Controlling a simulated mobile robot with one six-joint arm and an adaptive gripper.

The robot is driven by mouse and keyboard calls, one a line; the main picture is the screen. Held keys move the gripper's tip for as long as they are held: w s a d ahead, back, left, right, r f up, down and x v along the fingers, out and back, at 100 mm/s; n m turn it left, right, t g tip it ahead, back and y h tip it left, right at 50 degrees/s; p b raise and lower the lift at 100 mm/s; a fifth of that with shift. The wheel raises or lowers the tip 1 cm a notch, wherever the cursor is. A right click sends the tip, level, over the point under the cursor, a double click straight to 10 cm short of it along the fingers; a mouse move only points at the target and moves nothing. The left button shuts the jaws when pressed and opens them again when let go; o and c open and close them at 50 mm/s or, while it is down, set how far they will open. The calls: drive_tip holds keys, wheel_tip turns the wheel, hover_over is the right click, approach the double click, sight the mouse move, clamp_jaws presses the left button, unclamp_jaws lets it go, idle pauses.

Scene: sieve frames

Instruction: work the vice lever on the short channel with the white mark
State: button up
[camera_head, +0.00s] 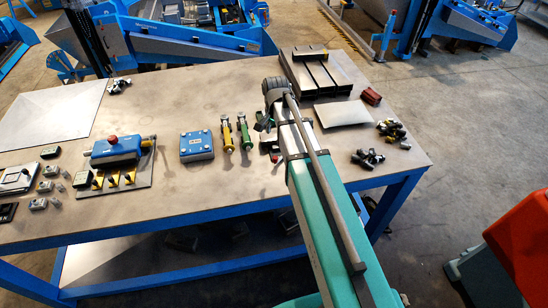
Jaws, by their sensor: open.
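I cannot make out for certain which part is the short channel with the white mark or its vice lever. A yellow-handled tool (227,137) and a green-handled tool (245,133) lie side by side left of my arm. My gripper (264,122) is largely hidden at the far end of my teal arm; a grey part of it shows just right of the green-handled tool. It is open, and I see nothing held. A small part under it is mostly covered by my arm.
A blue box with a red knob (117,148) stands on a plate with yellow pieces. A smaller blue box (196,146) is right of it. Small grey blocks (45,186) lie far left, dark pieces (368,158) right. The table's (180,95) back middle is clear.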

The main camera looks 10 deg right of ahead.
sight(275, 158)
drive_tip(key=shift+f, duration=0.2)
wheel_tip(275, 158, down, 13)
drive_tip(key=b, duration=1.3)
drive_tip(key=shift+f+b, duration=0.2)
drive_tip(key=shift+b, duration=0.15)
clamp_jaws()
drive_tip(key=shift+a, duration=0.15)
idle(0.4)
